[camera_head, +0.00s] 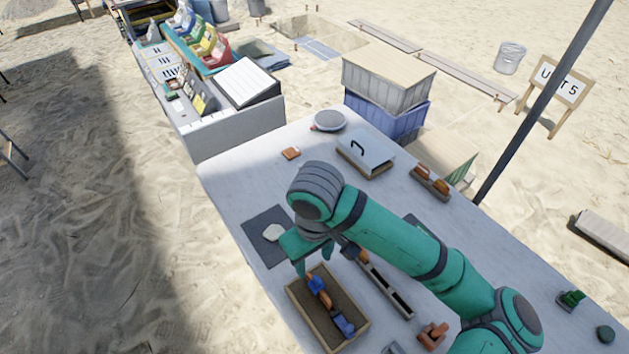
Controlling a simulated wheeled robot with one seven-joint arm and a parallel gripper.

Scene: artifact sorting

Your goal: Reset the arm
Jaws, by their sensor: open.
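My green arm reaches from the lower right across the white table (232,184). My gripper (312,268) points down above the far edge of a wooden tray (300,320). Its fingers look apart, and I see nothing held between them. The tray has a brown bed and holds blue and orange-brown pieces (342,324). I cannot tell whether the fingertips touch the tray or the pieces. A pale piece (272,232) lies on a dark mat (254,222) just left of my gripper. My arm hides part of the table's middle.
A lidded box (364,155), a round scale (329,121), a brown tile (290,153) and a small tray of brown pieces (431,183) stand at the table's far part. A slotted rack (386,288) lies right of the wooden tray. Stacked crates (384,85) stand beyond. The table's left far corner is clear.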

